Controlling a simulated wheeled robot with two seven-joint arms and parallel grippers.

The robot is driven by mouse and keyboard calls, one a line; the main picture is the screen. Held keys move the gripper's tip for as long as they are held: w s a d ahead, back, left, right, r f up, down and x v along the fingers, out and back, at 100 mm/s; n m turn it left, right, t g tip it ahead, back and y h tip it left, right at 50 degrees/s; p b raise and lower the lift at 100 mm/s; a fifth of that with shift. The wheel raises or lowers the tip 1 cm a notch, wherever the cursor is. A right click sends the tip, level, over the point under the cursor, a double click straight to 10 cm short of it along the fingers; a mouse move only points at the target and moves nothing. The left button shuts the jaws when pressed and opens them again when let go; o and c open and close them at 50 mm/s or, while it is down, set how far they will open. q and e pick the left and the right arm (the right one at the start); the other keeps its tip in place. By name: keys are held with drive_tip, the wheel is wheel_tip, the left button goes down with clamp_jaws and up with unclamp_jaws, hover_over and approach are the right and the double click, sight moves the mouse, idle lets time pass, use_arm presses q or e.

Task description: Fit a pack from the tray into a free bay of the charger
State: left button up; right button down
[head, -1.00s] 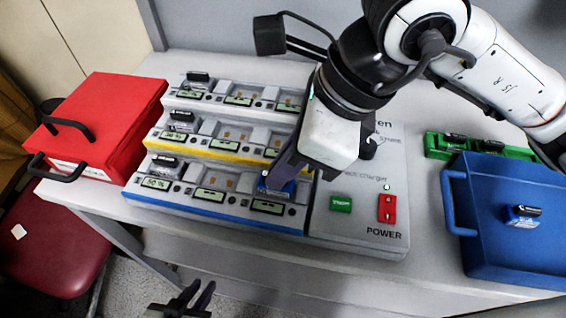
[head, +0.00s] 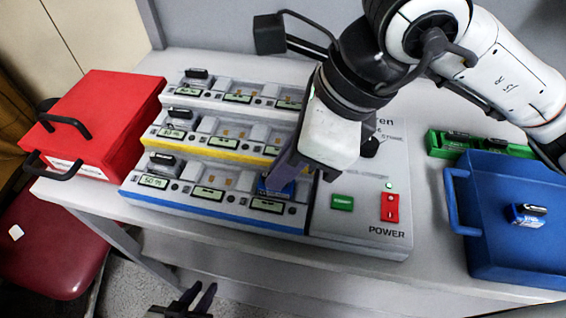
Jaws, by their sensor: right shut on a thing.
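The charger (head: 330,235) stands on the table with three stepped rows of bays. My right gripper (head: 272,184) is shut on a blue pack (head: 284,188) at the right bay of the front, blue-edged row. The fingers hide part of the pack, so I cannot tell whether it is fully seated. Packs sit in the left bays of each row, such as the front one (head: 164,164). The middle bays look empty. The blue tray (head: 510,250) on the right holds one blue pack (head: 527,213). My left gripper (head: 192,300) is open and empty, below the table's front edge.
A red case (head: 105,120) with dark handles lies at the table's left end. A green holder (head: 455,143) with dark packs stands behind the blue tray. Green and red buttons (head: 389,207) are on the charger's right panel. A red chair (head: 50,250) is at lower left.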

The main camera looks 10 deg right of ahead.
drive_tip(key=shift+f+b, duration=0.2)
drive_tip(key=shift+b, duration=0.1)
drive_tip(key=c, duration=1.8)
unclamp_jaws()
drive_tip(key=shift+o, duration=0.2)
drive_tip(key=shift+w, duration=0.1)
drive_tip(key=v, duration=1)
drive_tip(key=shift+s+r, duration=0.2)
drive_tip(key=shift+s, duration=0.05)
